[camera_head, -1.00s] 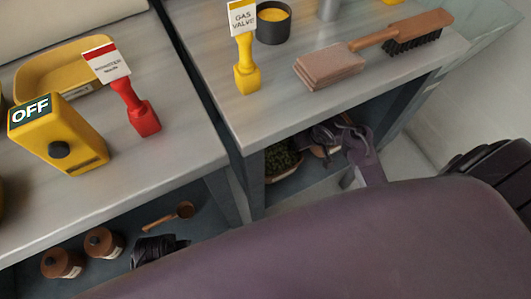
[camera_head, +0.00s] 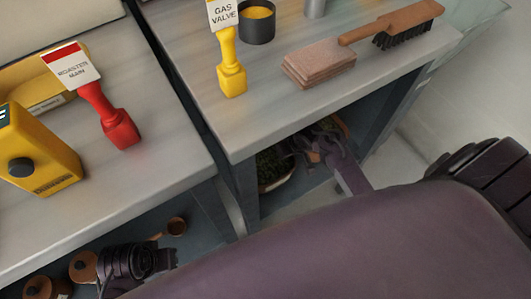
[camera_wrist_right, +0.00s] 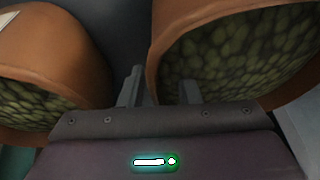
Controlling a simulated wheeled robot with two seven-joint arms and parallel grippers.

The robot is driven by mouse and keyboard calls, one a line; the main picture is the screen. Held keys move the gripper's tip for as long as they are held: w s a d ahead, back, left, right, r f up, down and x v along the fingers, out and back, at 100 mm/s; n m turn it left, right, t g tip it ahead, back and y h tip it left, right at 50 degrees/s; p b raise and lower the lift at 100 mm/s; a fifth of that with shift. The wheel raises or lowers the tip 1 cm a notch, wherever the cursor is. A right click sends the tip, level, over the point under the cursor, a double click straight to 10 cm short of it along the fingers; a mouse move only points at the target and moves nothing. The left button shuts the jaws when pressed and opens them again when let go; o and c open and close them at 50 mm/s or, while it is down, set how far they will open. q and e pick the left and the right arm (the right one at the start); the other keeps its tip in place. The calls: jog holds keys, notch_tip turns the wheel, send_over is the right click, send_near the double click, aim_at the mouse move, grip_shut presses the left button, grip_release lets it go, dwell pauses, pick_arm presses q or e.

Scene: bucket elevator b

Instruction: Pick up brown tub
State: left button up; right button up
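In the right wrist view, two brown tubs with green lumpy contents show, one at right (camera_wrist_right: 175,45) and one at left (camera_wrist_right: 60,45). My right gripper (camera_wrist_right: 162,92) has its fingers apart. The right tub's near wall shows between them, with one finger outside and one over its opening; contact is unclear. In the head view, my right gripper (camera_head: 318,140) is on the lower shelf under the right counter, partly covering an orange-brown tub (camera_head: 342,125). A green-filled tub (camera_head: 272,168) is left of it. My left gripper (camera_head: 160,262) is at lower left, its fingers unclear.
The counter edge and dark leg (camera_head: 240,195) stand close to my right gripper. On top are a yellow gas valve (camera_head: 232,75), a dark cup (camera_head: 257,25), pinkish slabs (camera_head: 318,65) and a brush (camera_head: 405,22). Brown jars (camera_head: 84,266) and a ladle (camera_head: 177,227) lie near my left gripper.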

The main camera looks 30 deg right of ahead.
jog(key=shift+w+f, duration=0.1)
jog(key=shift+f, duration=0.2)
jog(key=shift+c, duration=0.4)
grip_shut()
dwell(0.7)
jog(key=shift+w+r, duration=0.15)
